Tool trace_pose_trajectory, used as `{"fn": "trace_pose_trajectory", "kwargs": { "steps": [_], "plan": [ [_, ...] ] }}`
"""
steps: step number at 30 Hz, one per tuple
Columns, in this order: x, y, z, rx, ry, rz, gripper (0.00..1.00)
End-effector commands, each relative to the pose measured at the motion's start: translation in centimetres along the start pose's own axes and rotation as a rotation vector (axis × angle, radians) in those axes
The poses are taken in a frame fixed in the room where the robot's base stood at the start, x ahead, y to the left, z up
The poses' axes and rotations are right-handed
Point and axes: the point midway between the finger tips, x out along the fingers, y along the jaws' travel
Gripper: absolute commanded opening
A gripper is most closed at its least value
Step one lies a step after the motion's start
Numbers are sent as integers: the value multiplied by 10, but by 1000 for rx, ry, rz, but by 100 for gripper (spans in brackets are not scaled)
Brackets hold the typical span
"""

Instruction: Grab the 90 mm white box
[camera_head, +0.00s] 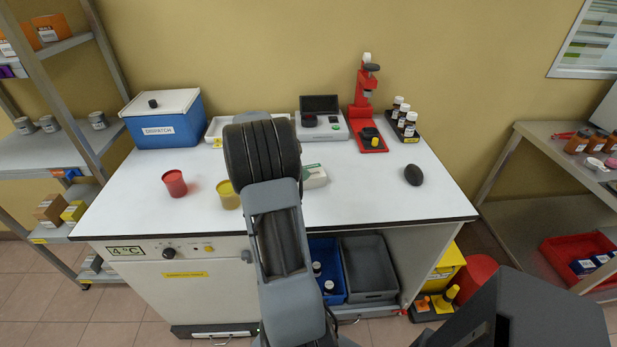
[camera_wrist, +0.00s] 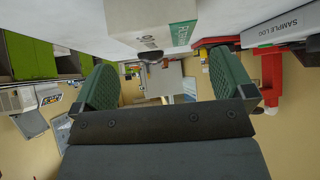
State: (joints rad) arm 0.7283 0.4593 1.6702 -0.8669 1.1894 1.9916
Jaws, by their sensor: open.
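A white box with a green end (camera_head: 314,176) stands on the white worktop, right of my arm in the head view, which hides part of it. What looks like the same box (camera_wrist: 143,20) shows at the top of the wrist view, cut off by the frame edge. My gripper (camera_wrist: 163,70) is open, with its two green-padded fingers spread apart and nothing held between them. The box appears in line with the gap between the fingertips, seemingly not gripped. In the head view my arm hides the gripper.
A red cup (camera_head: 175,183) and a yellow cup (camera_head: 228,195) stand left of my arm. A blue lidded box (camera_head: 165,120) is at the back left. A red stand (camera_head: 367,110), bottles (camera_head: 403,118) and a dark oval object (camera_head: 413,175) are to the right. The worktop's front right is clear.

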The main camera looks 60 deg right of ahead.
Motion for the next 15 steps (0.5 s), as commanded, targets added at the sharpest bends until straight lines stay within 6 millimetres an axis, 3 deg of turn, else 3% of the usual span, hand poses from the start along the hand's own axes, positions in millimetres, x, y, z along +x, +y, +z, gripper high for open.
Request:
{"fn": "trace_pose_trajectory", "kwargs": {
  "steps": [7,15],
  "plan": [
    [14,0,1,-4,0,2,100],
    [49,0,3,-2,-1,3,100]
  ]
}}
